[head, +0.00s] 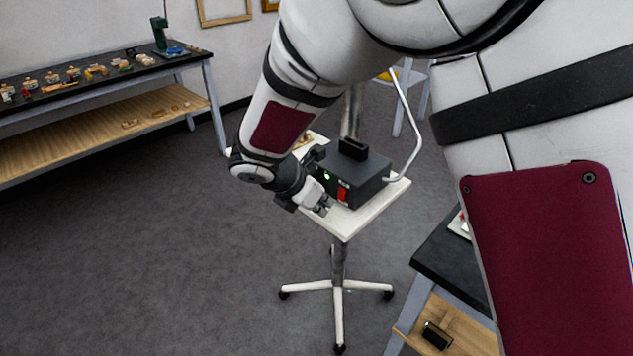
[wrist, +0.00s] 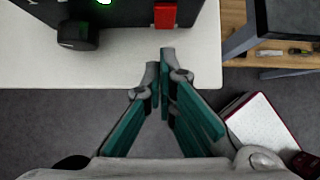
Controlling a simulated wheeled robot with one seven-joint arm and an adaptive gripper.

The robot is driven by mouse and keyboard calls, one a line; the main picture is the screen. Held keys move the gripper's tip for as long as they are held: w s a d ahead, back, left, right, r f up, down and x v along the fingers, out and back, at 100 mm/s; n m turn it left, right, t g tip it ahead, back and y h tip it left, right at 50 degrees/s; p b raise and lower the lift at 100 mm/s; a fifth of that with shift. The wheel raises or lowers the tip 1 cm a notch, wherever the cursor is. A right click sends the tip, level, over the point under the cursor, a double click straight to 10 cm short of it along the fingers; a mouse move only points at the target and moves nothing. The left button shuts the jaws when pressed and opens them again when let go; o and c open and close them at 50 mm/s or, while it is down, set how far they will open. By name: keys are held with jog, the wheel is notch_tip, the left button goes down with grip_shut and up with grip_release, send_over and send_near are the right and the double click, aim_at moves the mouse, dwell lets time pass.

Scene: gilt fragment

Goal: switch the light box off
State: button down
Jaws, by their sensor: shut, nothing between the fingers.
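The light box is a dark box (head: 352,173) on a small white wheeled stand (head: 372,212). Its front has a lit green lamp (head: 327,177) and a red switch (head: 342,192). In the wrist view the red switch (wrist: 165,15) is at the top centre, with a black knob (wrist: 78,35) to its left and a bright green glow (wrist: 104,2) at the top edge. My gripper (head: 322,209) is in front of the box near the switch. In the wrist view my gripper (wrist: 165,60) is shut and empty, its tips over the stand's top, just short of the switch and apart from it.
A long bench (head: 100,85) with several small items stands at the left wall. A dark-topped table (head: 455,262) with a wooden shelf is at the right front. A white bent tube (head: 412,125) rises beside the stand. The floor at left is clear.

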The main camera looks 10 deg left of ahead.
aim_at(340, 199)
jog(key=shift+w+d+f, duration=0.15)
jog(key=shift+w+d, duration=0.55)
jog(key=shift+w, duration=0.15)
jog(key=shift+w+d+f+t+h+b, duration=0.1)
jog(key=shift+w+f+t+h+b, duration=0.2)
jog(key=shift+b, duration=0.5)
jog(key=shift+d+t, duration=0.1)
jog(key=shift+t, duration=0.2)
jog(key=shift+d+r+p, duration=0.1)
jog(key=shift+r+p, duration=0.5)
jog(key=shift+r, duration=0.35)
